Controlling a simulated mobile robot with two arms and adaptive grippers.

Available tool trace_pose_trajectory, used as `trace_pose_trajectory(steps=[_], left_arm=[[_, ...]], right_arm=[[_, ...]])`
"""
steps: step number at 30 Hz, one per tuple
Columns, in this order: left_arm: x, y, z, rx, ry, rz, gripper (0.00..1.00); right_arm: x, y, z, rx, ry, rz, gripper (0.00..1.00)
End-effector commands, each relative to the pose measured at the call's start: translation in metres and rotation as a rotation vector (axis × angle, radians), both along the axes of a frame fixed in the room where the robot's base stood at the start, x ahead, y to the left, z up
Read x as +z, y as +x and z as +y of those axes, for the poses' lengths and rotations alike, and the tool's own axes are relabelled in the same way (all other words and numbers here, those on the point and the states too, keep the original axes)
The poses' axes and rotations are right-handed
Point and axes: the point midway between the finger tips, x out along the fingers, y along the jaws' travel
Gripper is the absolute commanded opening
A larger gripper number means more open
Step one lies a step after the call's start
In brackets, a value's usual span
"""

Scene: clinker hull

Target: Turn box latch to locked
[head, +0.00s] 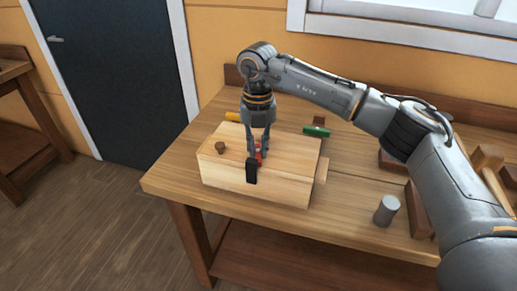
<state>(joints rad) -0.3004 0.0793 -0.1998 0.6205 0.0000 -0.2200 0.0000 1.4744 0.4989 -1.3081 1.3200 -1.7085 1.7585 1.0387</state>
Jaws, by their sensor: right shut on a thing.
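A pale wooden box (285,180) stands on the workbench, with a small brown knob (220,148) on the left of its top. My right gripper (257,160) points down over the middle of the box top. Its fingers are closed around a small red part, which looks like the latch (259,155). The fingers hide much of this part, so I cannot tell its exact angle. A black piece (251,172) hangs over the box's front top edge just below the fingers. My left gripper is not in view.
The wooden workbench (165,180) has a green-handled tool (316,131) and a yellow-handled one (232,117) behind the box. A grey cylinder (386,210) stands at the right. My right arm spans the bench's right side. The bench's front left corner is clear.

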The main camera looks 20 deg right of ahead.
Motion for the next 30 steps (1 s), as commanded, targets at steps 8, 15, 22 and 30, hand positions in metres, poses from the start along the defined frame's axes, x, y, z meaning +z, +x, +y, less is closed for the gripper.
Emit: trace_pose_trajectory(steps=[8, 15, 22, 30], left_arm=[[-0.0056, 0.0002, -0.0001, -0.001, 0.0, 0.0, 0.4], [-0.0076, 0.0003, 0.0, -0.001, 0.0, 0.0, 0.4], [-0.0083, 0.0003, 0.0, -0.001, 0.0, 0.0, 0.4], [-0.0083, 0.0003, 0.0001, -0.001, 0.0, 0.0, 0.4]], right_arm=[[0.0011, 0.0014, 0.0013, -0.208, 0.001, -0.004, 0.0], [0.0015, 0.0018, 0.0019, -0.318, 0.002, -0.005, 0.0], [0.0017, 0.002, 0.0021, -0.363, 0.002, -0.005, 0.0], [0.0017, 0.0018, 0.002, -0.37, 0.002, -0.005, 0.0]])
